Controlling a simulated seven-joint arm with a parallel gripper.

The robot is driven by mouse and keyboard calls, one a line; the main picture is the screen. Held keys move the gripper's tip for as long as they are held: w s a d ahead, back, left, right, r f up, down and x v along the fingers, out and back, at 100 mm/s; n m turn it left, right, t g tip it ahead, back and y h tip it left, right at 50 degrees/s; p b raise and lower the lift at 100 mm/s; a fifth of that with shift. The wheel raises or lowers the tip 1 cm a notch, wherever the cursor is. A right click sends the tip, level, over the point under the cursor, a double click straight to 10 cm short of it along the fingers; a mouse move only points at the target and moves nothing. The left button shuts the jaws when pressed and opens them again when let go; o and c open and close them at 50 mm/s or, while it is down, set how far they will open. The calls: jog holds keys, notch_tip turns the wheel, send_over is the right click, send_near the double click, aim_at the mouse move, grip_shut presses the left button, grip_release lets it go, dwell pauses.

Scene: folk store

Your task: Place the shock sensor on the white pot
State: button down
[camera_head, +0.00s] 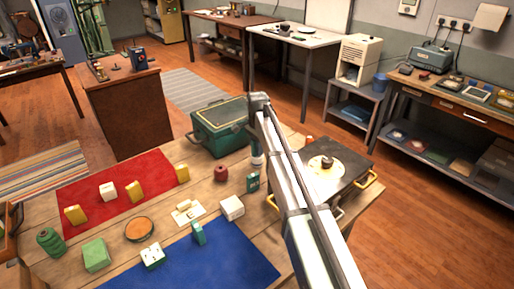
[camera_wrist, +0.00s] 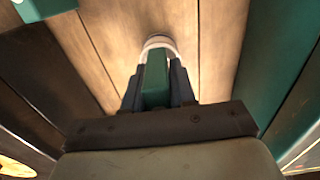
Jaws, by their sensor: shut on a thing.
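My gripper (camera_wrist: 156,88) is shut on a green, block-shaped thing (camera_wrist: 156,75), which I take to be the shock sensor. Just beyond its far end is a round white rim (camera_wrist: 160,41), apparently the white pot; I cannot tell whether the two touch. In the head view my gripper (camera_head: 257,148) points down beside the green case, over a small whitish thing (camera_head: 258,163) on the wooden table. The arm hides much of this spot, and the held thing cannot be made out there.
The green case (camera_head: 215,132) stands close left of my gripper; its side (camera_wrist: 275,60) shows in the wrist view. A dark case with yellow handles (camera_head: 345,178) lies to the right. A teal device (camera_head: 252,183), a dark red pot (camera_head: 221,173) and a white box (camera_head: 231,207) stand nearby.

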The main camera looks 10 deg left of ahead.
jog(key=shift+f, duration=0.15)
jog(key=c, duration=0.9)
grip_release()
notch_tip(320, 180, up, 12)
jog(key=shift+r, duration=0.2)
